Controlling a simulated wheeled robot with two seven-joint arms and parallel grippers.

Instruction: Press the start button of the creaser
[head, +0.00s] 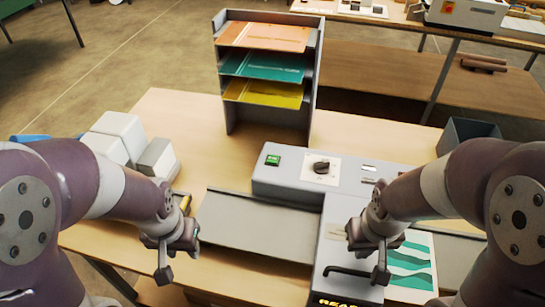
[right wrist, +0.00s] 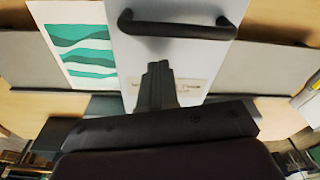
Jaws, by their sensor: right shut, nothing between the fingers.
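The creaser (head: 345,200) is a grey machine on the wooden table, with a small green button (head: 272,159) at the left end of its raised bar. A dark knob (head: 321,167) on a white plate sits right of the button. My right gripper (head: 381,277) is over the front of the machine, near its dark handle, which also shows in the right wrist view (right wrist: 178,27). Its fingers (right wrist: 157,80) are together and empty. My left gripper (head: 163,272) hangs at the left, in front of the grey feed table and well apart from the button; its finger gap cannot be made out.
A grey shelf rack (head: 226,90) with orange, green and yellow sheets stands behind the creaser. White and grey boxes (head: 118,135) are at the left. A sheet with green waves (head: 411,265) lies right of the machine. A dark bin (head: 468,133) stands at back right.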

